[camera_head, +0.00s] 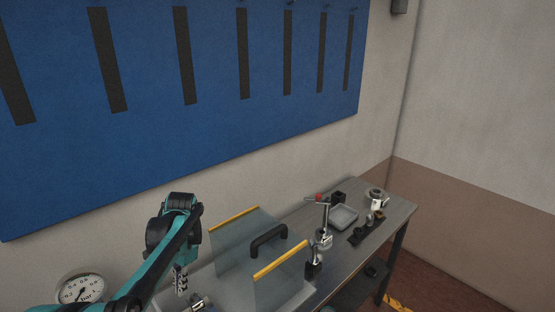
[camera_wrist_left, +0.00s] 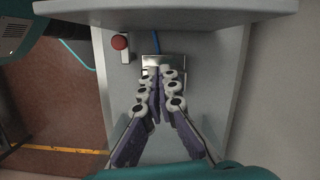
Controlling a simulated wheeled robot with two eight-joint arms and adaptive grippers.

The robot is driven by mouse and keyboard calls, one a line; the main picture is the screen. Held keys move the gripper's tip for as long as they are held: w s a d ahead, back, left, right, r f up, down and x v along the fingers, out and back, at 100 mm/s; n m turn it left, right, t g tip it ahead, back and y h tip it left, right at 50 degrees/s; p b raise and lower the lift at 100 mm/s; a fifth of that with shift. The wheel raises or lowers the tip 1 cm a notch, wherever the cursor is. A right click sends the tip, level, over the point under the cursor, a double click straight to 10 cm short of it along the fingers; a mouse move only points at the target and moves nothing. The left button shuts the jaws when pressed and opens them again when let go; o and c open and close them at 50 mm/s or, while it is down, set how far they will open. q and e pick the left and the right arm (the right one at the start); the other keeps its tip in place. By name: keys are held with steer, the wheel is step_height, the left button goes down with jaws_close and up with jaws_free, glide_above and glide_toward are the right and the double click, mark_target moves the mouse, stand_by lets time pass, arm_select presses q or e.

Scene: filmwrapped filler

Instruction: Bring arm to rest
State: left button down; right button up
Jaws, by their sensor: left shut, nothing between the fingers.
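My left arm, teal and black, comes in from the lower left in the head view. My left gripper (camera_head: 181,283) hangs below its wrist, over the near left part of the grey workbench (camera_head: 345,262). In the left wrist view the two fingers of the gripper (camera_wrist_left: 161,72) come together at their tips, shut with nothing between them. Beyond the tips lies a shiny metal block (camera_wrist_left: 178,60) on a grey surface; I cannot tell whether they touch. My right gripper is in neither view.
A clear guard with yellow edges (camera_head: 280,259) and a black handle (camera_head: 269,240) stands right of my left arm. Behind it are a stand with a red top (camera_head: 319,198), a grey tray (camera_head: 343,217) and small dark parts. A gauge (camera_head: 81,290) is lower left. A red button (camera_wrist_left: 120,42) sits near the fingers.

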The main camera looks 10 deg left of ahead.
arm_select(q)
steer(key=s+d+f+n+t+b, duration=0.2)
steer(key=s+d+f+t+b, duration=0.1)
steer(key=s+d, duration=0.3)
steer(key=s+d+f+n+t+h+b, duration=0.1)
steer(key=s+d+f+n+t+b, duration=0.2)
steer(key=d, duration=0.6)
steer(key=s+f+t+b, duration=0.1)
steer(key=s+t+b, duration=0.1)
steer(key=s+t, duration=0.1)
steer(key=shift+s+d+f+n, duration=0.2)
steer(key=shift+d+f+n, duration=0.1)
